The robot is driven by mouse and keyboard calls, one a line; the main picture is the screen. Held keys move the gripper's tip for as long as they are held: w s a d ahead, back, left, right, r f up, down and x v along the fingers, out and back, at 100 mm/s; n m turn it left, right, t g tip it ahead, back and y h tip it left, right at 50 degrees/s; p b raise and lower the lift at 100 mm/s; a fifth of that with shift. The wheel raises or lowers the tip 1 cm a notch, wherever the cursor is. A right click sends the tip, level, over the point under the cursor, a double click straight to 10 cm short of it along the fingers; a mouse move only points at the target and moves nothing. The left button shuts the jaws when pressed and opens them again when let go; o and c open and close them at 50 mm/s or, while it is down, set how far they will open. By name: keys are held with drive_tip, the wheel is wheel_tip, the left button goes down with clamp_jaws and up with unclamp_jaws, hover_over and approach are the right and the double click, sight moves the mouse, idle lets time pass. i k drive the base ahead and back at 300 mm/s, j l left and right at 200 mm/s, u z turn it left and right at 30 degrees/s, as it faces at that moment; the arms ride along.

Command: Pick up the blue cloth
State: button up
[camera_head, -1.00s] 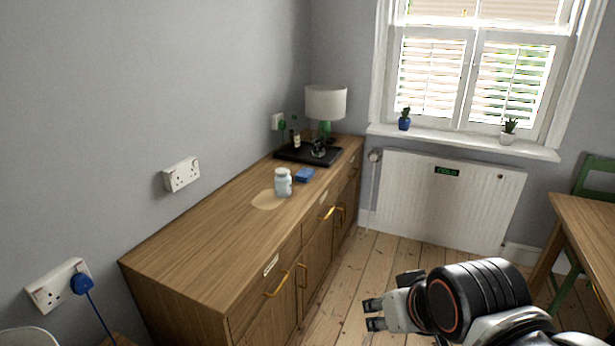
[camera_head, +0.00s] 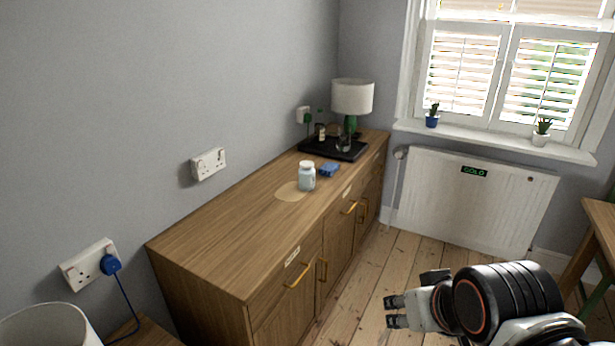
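The blue cloth (camera_head: 330,170) is a small folded bundle on top of the wooden sideboard (camera_head: 235,238), between a white jar and a black tray. My gripper (camera_head: 393,311) is at the lower right, in front of the sideboard and well apart from the cloth. Its two fingertips point left with a gap between them, and nothing shows between them.
The white jar (camera_head: 307,177) stands close to the cloth, beside a pale round mat (camera_head: 290,191). The black tray (camera_head: 318,151) holds bottles, with a lamp (camera_head: 352,97) behind it. A radiator (camera_head: 470,200) and a wooden table (camera_head: 600,225) are at right. Bare floorboards (camera_head: 385,268) lie before the sideboard.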

sight(329, 168)
drive_tip(key=i+l, duration=0.25)
drive_tip(key=i, duration=0.25)
drive_tip(key=i+l, duration=0.2)
drive_tip(key=i, duration=0.3)
drive_tip(key=i+l+u, duration=0.1)
drive_tip(key=i+l, duration=0.15)
drive_tip(key=i, duration=0.25)
drive_tip(key=i+l, duration=0.25)
drive_tip(key=i, duration=0.25)
drive_tip(key=i+l, duration=0.25)
drive_tip(key=i, duration=0.25)
drive_tip(key=u, duration=0.05)
